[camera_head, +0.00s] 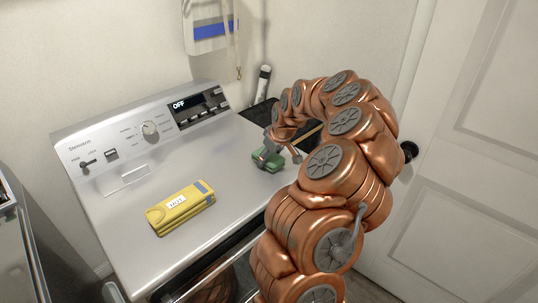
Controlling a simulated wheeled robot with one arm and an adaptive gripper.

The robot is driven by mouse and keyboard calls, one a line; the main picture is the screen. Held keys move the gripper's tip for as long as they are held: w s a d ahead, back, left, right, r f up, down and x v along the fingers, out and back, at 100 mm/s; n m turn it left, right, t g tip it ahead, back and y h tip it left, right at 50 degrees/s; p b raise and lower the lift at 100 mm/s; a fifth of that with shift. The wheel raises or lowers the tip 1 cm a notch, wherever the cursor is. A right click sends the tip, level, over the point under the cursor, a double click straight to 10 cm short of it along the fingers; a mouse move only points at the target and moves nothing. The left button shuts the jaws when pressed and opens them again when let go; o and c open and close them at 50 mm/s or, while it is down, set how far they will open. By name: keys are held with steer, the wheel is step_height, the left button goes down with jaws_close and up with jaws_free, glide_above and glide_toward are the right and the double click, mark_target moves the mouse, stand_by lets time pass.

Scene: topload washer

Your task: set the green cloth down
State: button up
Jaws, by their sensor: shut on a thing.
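The green cloth (264,161) is a small folded block at the right side of the silver machine's top. My gripper (272,152) is shut on it, with the fingers around its upper part. The cloth is low over the top surface; I cannot tell whether it touches it. Part of the cloth is hidden by the fingers.
A yellow folded cloth (180,208) with a white label lies on the machine top (140,190), left of the green cloth. The control panel (150,130) rises at the back. A dark bin (262,112) stands behind right. A white door (460,150) is at right.

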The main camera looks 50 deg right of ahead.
steer(key=shift+f, duration=0.2)
steer(key=shift+f+b, duration=0.25)
steer(key=shift+b, duration=0.15)
steer(key=o, duration=1.1)
